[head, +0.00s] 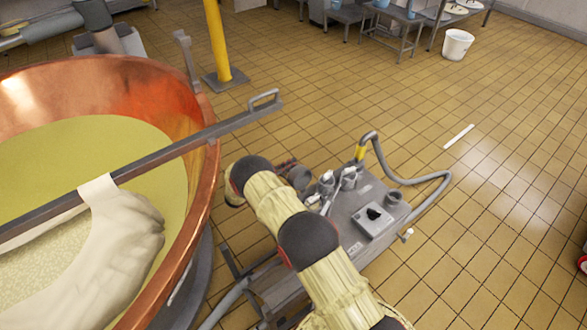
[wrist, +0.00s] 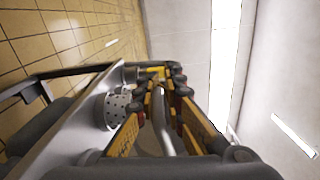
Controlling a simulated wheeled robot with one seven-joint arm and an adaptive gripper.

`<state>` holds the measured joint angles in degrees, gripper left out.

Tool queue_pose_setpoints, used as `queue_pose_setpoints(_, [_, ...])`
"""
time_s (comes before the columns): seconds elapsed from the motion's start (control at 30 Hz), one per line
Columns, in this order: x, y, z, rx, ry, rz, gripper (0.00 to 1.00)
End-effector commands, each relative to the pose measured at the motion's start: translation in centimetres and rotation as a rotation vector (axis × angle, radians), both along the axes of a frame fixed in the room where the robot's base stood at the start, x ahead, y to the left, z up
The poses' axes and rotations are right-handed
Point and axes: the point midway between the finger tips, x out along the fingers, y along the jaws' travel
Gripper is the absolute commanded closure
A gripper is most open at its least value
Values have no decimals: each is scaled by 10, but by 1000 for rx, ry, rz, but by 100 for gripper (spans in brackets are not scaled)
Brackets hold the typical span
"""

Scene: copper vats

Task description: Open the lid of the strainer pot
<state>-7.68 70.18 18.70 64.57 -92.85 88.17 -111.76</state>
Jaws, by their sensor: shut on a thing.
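The strainer pot seems to be among the small grey metal fittings on the wheeled cart (head: 365,205) in the head view; I cannot tell which part is its lid. In the wrist view a perforated metal cylinder (wrist: 116,108), like a strainer, lies left of my gripper (wrist: 164,88). The orange-sided fingers are shut on a smooth grey metal rod (wrist: 162,124), which runs between them. In the head view my arm reaches over the cart's left end, and my gripper (head: 298,177) is small and partly hidden there. The rod's far end is unclear.
A large copper vat (head: 207,190) with pale liquid fills the left, close to my arm. A metal bar (head: 240,120) with cloth crosses its rim. A grey hose (head: 415,180) loops off the cart. A yellow post (head: 217,45) stands behind.

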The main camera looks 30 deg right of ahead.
Motion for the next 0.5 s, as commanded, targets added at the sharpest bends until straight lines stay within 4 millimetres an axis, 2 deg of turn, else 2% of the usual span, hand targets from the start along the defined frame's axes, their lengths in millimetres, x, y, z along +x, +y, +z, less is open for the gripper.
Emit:
queue_pose_setpoints(0.1, [1, 2, -10, 0, 17, 1, 100])
queue_pose_setpoints(0.5, [2, 2, -19, 1, 17, 0, 100])
